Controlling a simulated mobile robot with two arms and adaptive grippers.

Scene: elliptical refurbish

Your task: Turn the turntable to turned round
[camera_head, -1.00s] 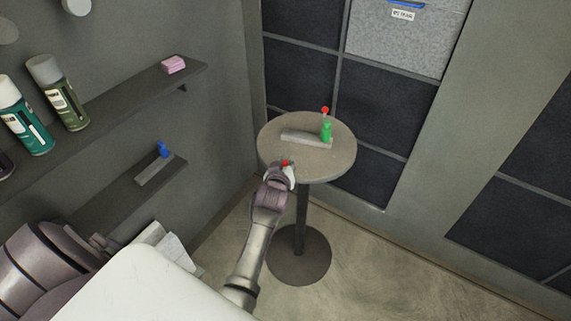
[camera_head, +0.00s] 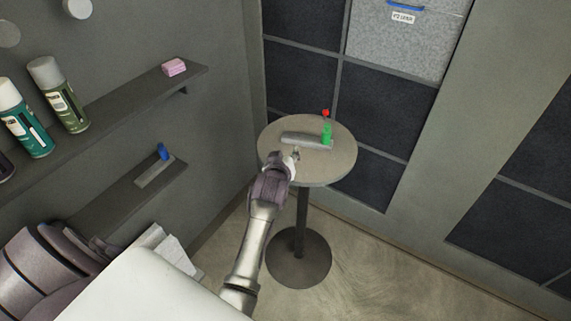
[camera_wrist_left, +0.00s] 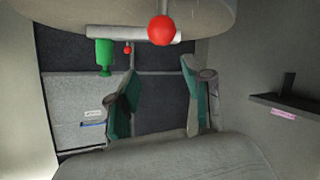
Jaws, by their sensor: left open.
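The turntable (camera_head: 330,165) is a round grey-beige top on a single post, and its edge also shows at the top of the left wrist view (camera_wrist_left: 80,12). On it lie a grey bar (camera_head: 300,137) and a small green object (camera_head: 327,134), with a red ball (camera_head: 325,113) behind them. A larger, nearer red ball on a thin stem (camera_wrist_left: 162,30) shows in the wrist view; my gripper hides it in the head view. My left gripper (camera_head: 295,154) is open at the near edge of the top. Its fingers (camera_wrist_left: 158,92) are apart, with nothing seen between them.
Wall shelves at left hold spray cans (camera_head: 60,95), a pink block (camera_head: 174,67) and a blue item (camera_head: 163,152). A dark panelled wall stands behind the turntable, with a grey bin (camera_head: 405,45) above. The floor at right is clear.

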